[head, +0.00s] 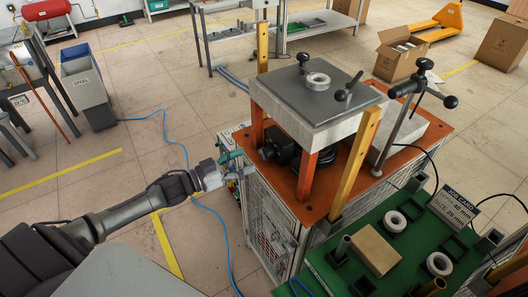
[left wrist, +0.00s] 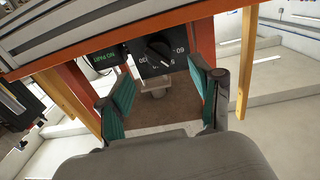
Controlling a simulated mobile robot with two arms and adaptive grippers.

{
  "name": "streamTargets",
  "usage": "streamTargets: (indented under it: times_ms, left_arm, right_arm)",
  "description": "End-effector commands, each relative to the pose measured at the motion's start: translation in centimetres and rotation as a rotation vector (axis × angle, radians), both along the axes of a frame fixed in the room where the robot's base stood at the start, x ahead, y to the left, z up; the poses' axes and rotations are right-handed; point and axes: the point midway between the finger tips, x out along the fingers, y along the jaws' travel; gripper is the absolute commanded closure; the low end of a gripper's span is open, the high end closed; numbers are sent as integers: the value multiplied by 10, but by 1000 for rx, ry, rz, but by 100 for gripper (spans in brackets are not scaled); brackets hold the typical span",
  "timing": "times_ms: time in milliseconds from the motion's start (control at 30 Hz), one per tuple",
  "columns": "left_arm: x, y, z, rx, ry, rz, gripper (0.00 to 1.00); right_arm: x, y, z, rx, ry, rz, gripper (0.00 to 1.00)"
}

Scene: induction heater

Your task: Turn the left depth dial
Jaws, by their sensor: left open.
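In the left wrist view a black dial (left wrist: 158,46) with a pointer-like knob sits on a dark panel marked with white numbers. A dark display with green characters (left wrist: 98,58) is to its left. My left gripper (left wrist: 160,75) is open, its teal-padded fingers spread to either side below the dial, with nothing between them. I see no contact with the dial. In the head view my left gripper (head: 234,164) is at the left side of the heater, beside the black box (head: 288,151) under the grey block. The dial face cannot be made out there. My right gripper is not in view.
The heater's orange top (head: 263,184) carries orange and yellow posts and a grey block (head: 310,92) with a metal ring (head: 318,79) on it. A green work board (head: 330,268) with rings stands at front right. Blue cables cross the floor at left, which is otherwise mostly clear.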

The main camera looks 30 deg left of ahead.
Motion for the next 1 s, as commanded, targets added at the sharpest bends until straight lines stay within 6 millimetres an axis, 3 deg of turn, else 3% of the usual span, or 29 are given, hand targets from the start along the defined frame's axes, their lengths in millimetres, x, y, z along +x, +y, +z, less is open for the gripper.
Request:
streamTargets:
  times_ms: [100, 300, 733, 767, 1000]
  left_arm:
    - [22, -14, 2, -1, -4, 0, 35]
    - [46, -30, 1, 0, -2, 0, 35]
    - [55, -36, 0, 2, 1, -1, 35]
    - [55, -36, 0, 2, 1, -1, 37]
    - [55, -36, 0, 1, 0, 0, 77]
  right_arm:
    - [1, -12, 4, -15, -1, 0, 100]
    - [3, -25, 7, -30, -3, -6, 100]
    - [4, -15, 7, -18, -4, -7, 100]
    - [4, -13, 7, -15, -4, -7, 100]
    - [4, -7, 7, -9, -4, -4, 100]
